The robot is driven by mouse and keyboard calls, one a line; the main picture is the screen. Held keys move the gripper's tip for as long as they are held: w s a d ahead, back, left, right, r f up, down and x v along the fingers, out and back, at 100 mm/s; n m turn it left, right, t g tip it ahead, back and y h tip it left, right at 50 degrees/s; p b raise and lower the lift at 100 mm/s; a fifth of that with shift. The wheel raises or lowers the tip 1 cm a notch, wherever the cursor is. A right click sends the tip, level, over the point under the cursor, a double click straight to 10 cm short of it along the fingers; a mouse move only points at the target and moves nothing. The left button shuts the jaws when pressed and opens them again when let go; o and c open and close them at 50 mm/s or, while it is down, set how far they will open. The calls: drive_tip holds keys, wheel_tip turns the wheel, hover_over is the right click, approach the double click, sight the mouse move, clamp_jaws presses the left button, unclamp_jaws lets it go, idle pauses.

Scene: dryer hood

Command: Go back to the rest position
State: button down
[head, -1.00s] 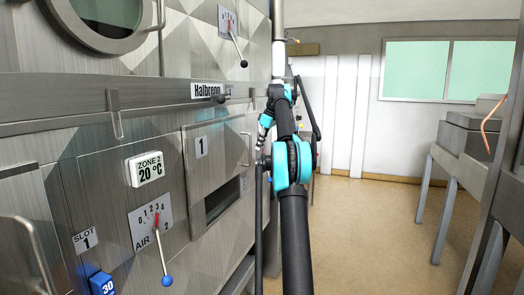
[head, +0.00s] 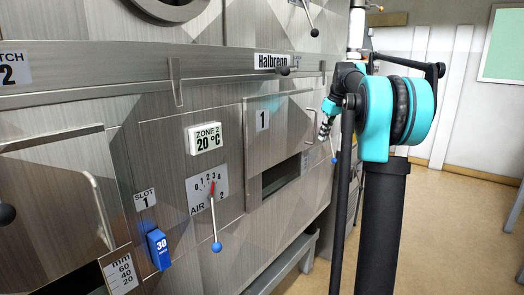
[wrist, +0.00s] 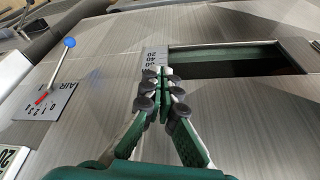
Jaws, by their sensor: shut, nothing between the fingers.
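My gripper (wrist: 162,85) shows in the wrist view with its fingertips together and nothing between them. It is in front of the grey metal dryer panel, just beside a dark open slot (wrist: 235,62) and over part of a numbered scale. In the head view my gripper (head: 324,128) is small, at the end of my folded black and teal arm, close to the hatch marked 1 (head: 262,120). I cannot tell from the pictures whether it touches the panel.
A zone 2 display (head: 203,138) reads 20 °C.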

drive_tip(key=s+a+f+m+h, duration=0.1)
drive_tip(key=s+a+f+m, duration=0.2)
drive_tip(key=s+f, duration=1.3)
drive_tip(key=s+a+f+m+t+h, duration=0.1)
drive_tip(key=s+a+f+m, duration=0.2)
drive_tip(key=s+f, duration=1.4)
drive_tip(key=s+a, duration=0.2)
drive_tip(key=s, duration=0.5)
drive_tip(key=shift+s+f, duration=0.25)
drive_tip(key=shift+s, duration=0.15)
